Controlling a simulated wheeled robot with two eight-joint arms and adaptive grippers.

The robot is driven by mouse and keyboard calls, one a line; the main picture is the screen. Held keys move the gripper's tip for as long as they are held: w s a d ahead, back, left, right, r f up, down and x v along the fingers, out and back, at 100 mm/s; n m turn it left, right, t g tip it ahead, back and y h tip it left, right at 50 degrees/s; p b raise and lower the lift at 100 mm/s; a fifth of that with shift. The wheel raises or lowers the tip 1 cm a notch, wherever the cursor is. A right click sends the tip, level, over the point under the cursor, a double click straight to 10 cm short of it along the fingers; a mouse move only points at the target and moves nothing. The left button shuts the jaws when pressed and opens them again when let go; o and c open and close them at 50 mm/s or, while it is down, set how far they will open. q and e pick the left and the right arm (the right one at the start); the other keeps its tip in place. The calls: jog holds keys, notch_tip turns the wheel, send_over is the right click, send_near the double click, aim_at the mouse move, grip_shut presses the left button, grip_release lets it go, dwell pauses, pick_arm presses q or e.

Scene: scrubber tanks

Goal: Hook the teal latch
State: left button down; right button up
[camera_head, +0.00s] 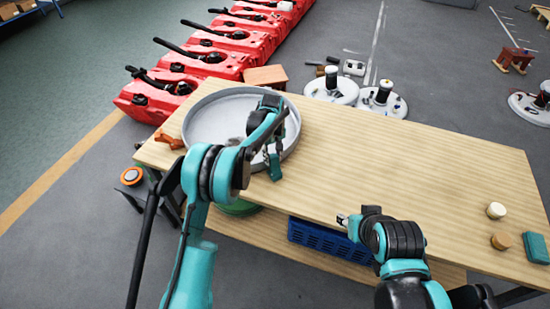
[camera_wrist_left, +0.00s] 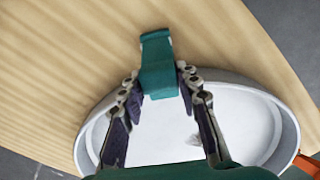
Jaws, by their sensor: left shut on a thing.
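The teal latch (camera_wrist_left: 157,65) stands at the rim of a round grey tub (camera_wrist_left: 90,130) in the left wrist view. My left gripper (camera_wrist_left: 158,82) is shut on it, with a fingertip on each side. In the head view the latch (camera_head: 274,168) shows below my left gripper (camera_head: 272,150), at the tub's near right rim. Whether the latch is hooked onto the rim cannot be told. My right gripper (camera_head: 345,220) is low over the table's near edge, apart from the latch; its fingers are too small to judge.
The tub (camera_head: 200,112) sits on the left end of a wooden table (camera_head: 400,170). An orange-brown part (camera_head: 170,139) lies left of the tub. Two small round pieces and a teal block (camera_head: 535,247) lie at the far right. A blue crate (camera_head: 325,240) is below. The table's middle is clear.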

pick_arm(q)
jog(key=shift+w+a+f+g+h, duration=0.2)
jog(key=shift+w+f+g+h, duration=0.15)
jog(key=shift+g, duration=0.25)
jog(key=c, duration=1.1)
grip_release()
jog(key=shift+r, duration=0.1)
notch_tip(320, 180, up, 12)
jog(key=w+a, duration=0.1)
jog(key=shift+w, duration=0.3)
